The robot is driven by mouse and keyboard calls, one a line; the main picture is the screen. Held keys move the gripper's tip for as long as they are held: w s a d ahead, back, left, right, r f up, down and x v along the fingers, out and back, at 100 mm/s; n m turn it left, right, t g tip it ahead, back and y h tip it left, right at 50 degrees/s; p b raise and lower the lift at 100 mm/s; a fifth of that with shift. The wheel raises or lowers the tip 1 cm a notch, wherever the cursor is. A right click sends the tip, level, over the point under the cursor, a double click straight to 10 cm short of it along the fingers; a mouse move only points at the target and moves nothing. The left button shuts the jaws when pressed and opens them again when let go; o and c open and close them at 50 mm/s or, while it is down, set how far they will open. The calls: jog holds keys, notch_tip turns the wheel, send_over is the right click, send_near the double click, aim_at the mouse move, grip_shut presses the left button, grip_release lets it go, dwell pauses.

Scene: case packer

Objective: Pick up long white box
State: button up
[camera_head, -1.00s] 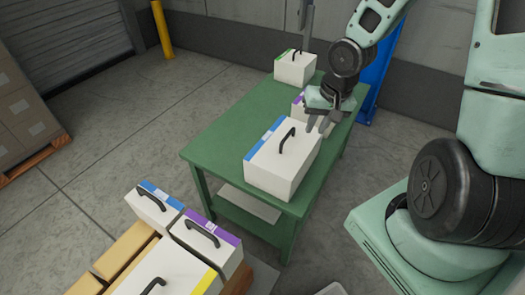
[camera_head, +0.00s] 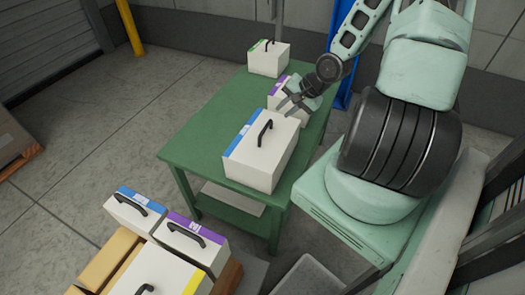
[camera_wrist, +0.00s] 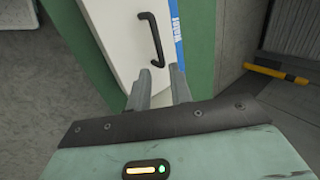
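A long white box (camera_head: 262,160) with a blue stripe along its left edge and a black handle on top sits on the near part of the green table (camera_head: 197,142). My gripper (camera_head: 287,108) is above the far right end of this box, apart from its handle. In the wrist view the white box (camera_wrist: 125,35) lies ahead, with its black handle (camera_wrist: 152,40) just beyond the fingers. My gripper (camera_wrist: 160,83) is open there, its two fingers apart with nothing held between them.
A purple-striped white box (camera_head: 282,105) stands behind the long box, partly hidden by my gripper. A green-striped box (camera_head: 268,58) stands at the table's far end. More handled boxes, blue-striped (camera_head: 135,212), purple-striped (camera_head: 190,240) and yellow-striped (camera_head: 160,274), stand at lower left. The table's left side is clear.

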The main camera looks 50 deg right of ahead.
aim_at(266, 127)
jog(key=b+x, duration=0.1)
jog(key=x, duration=0.6)
jog(key=shift+w+f, duration=0.15)
jog(key=shift+f, duration=0.2)
jog(key=shift+x, duration=2.6)
jog(key=shift+a+f, duration=0.1)
jog(key=shift+c, duration=0.2)
grip_shut()
